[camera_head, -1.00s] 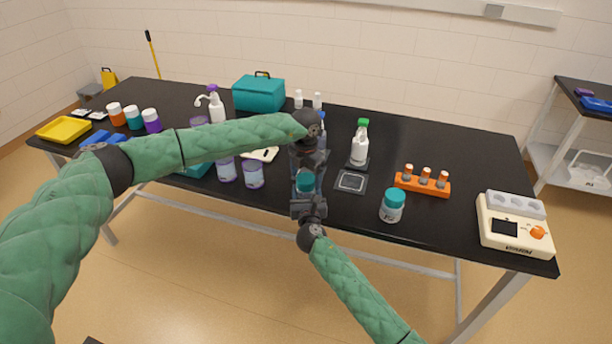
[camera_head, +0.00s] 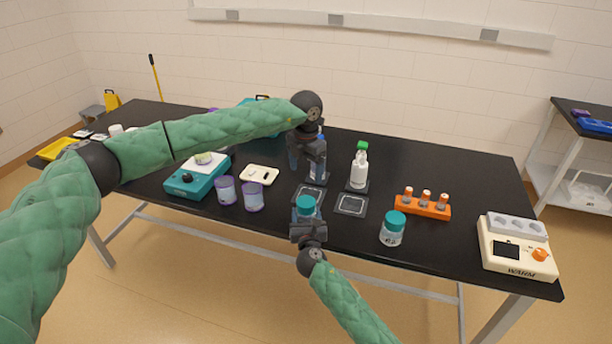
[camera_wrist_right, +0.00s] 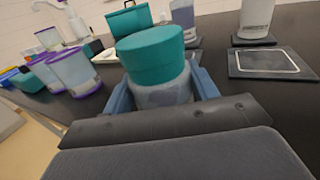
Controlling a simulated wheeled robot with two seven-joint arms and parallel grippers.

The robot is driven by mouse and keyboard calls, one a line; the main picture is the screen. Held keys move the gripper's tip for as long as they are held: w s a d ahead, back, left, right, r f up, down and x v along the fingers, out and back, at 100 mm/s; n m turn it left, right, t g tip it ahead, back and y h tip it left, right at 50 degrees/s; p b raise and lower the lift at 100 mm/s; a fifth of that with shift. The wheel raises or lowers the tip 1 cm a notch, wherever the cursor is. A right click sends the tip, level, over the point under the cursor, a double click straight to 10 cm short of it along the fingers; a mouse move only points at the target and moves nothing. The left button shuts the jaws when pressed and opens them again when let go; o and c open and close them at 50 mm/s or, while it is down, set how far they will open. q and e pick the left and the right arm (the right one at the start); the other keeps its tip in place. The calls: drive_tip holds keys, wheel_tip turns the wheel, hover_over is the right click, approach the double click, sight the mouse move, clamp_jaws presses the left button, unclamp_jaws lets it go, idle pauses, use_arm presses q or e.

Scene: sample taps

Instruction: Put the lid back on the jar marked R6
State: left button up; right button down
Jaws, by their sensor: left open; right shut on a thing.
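A clear jar (camera_wrist_right: 165,94) is held upright by my right gripper (camera_head: 307,222) at the table's front. A teal lid (camera_head: 306,203) sits on top of it; it also shows in the right wrist view (camera_wrist_right: 150,55). No marking on this jar is readable. My left gripper (camera_head: 306,168) is open and empty, above and behind the lid, apart from it. Another jar with a teal lid (camera_head: 392,229) stands to the right near the front edge; its label is too small to read surely.
A white bottle with green cap (camera_head: 359,172) stands behind a bare square mat (camera_head: 351,205). Orange rack (camera_head: 422,208) and cream device (camera_head: 514,249) are at right. Two purple-rimmed cups (camera_head: 226,190) and a teal scale (camera_head: 187,190) are at left. A bluish bottle is partly hidden behind my left gripper.

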sight(307, 220)
drive_tip(key=shift+c, duration=1.8)
unclamp_jaws()
drive_tip(key=shift+s+f, duration=0.1)
drive_tip(key=shift+s, duration=0.4)
drive_tip(key=s, duration=0.2)
drive_tip(key=s+b, duration=0.1)
drive_tip(key=s, duration=0.1)
drive_tip(key=s+b, duration=0.1)
drive_tip(key=shift+s+d, duration=0.25)
drive_tip(key=shift+s, duration=0.6)
